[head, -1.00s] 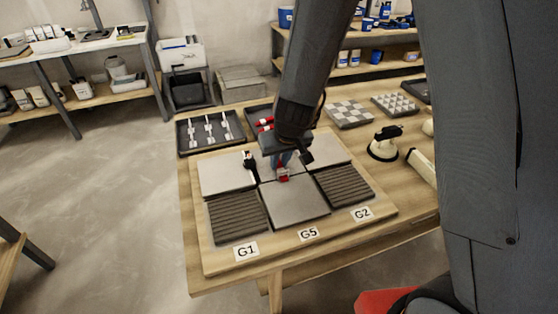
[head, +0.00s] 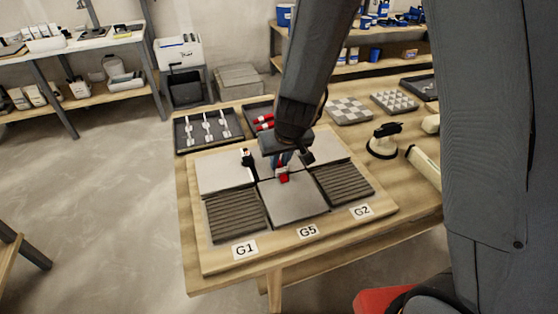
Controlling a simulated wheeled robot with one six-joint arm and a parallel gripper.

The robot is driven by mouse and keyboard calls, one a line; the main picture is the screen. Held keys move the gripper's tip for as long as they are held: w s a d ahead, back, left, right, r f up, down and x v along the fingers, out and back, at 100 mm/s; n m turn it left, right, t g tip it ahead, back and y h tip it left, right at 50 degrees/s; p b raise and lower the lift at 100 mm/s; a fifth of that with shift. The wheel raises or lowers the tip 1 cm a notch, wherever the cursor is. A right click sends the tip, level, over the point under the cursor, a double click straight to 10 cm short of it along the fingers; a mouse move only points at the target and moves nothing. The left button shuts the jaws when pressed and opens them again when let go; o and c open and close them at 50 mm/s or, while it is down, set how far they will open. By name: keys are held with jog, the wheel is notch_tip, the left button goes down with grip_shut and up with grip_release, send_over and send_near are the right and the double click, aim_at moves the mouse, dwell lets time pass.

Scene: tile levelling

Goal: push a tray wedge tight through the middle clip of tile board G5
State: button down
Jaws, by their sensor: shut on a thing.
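Tile board G5 is the wooden board (head: 215,262) on the table, with grey flat tiles and dark ribbed tiles on it. The label G5 (head: 307,231) is at the middle of its front edge, between labels G1 and G2. My gripper (head: 284,168) points down over the middle joint and is shut on a red tray wedge (head: 284,178). The wedge is low, at the back edge of the front middle tile (head: 292,199). My gripper hides most of the middle clip, so I cannot tell how far the wedge is through it. A black-and-white piece (head: 248,160) stands at the left joint.
A dark tray with white clips (head: 208,130) is at the back left. Another dark tray holds red wedges (head: 264,122), partly behind my arm. A suction-cup tool (head: 384,142) and tile samples (head: 349,110) stand to the right and back right.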

dwell(0.4)
jog(key=c, duration=1.6)
grip_release()
jog(key=shift+r, duration=0.15)
jog(key=a+p+v, duration=0.1)
jog(key=p+v, duration=0.5)
jog(key=v, duration=0.2)
jog(key=s+d+r+m+g, duration=0.1)
jog(key=s+d+r, duration=0.1)
jog(key=s+d, duration=0.2)
jog(key=s+d+r+m+g, duration=0.1)
jog(key=s+d+r, duration=0.1)
jog(key=s+d, duration=0.3)
jog(key=s+d+r+m+h, duration=0.1)
jog(key=s+d+r, duration=0.1)
jog(key=s+d, duration=0.3)
jog(key=shift+s+d+r+g+b, duration=0.1)
jog(key=shift+d+r+g+b, duration=0.1)
jog(key=shift+d, duration=0.2)
jog(key=shift+d+r+g+b, duration=0.1)
jog(key=shift+d+g, duration=0.1)
jog(key=shift+d, duration=0.25)
